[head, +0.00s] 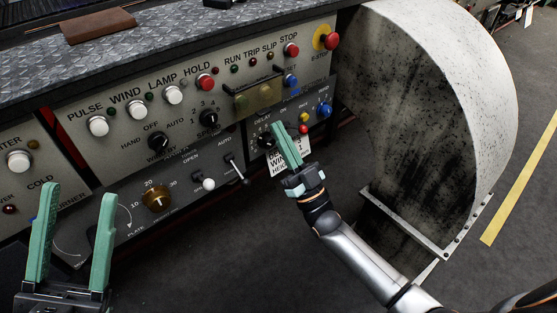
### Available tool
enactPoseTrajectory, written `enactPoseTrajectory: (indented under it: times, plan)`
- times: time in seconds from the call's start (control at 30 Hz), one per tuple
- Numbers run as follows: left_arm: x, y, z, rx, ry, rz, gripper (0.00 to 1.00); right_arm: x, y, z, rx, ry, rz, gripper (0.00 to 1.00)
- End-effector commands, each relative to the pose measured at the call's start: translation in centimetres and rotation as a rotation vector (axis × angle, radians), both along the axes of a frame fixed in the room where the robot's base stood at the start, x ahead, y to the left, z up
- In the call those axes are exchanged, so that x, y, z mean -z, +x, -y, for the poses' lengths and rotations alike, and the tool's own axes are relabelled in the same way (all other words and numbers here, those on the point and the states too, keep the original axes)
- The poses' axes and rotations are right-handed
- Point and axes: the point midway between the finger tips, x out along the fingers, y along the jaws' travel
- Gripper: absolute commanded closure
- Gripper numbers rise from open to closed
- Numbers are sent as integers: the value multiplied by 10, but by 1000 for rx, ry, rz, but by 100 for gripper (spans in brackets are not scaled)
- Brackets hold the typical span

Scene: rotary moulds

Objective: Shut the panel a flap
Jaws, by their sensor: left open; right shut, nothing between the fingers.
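A small amber, see-through flap (253,98) with dark edges is on the grey control panel (130,97), below the row of small lamps. I cannot tell exactly how far it stands out from the panel face. My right gripper (279,129) has its green fingers together and empty. It is below and to the right of the flap, apart from it, in front of the lower dark panel and partly over a white label. My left gripper (77,196) is open and empty at the lower left, its fingers wide apart, well away from the flap.
Knobs, white buttons and a lever (238,171) stick out around the flap. A red emergency stop (332,41) is at the upper right. A large pale curved guard (440,100) stands right of the panel. Bare dark floor lies below.

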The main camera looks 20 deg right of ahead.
Motion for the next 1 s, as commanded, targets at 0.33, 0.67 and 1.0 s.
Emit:
enactPoseTrajectory:
  times: [0.33,0.67,1.0]
  plan:
    - [15,1,2,-5,10,-8,43,52,21,-7,1,1,6,100]
    - [26,2,2,-14,9,-11,43,85,36,-12,1,0,8,100]
    - [29,2,4,-9,19,-11,43,90,38,-13,1,1,8,100]
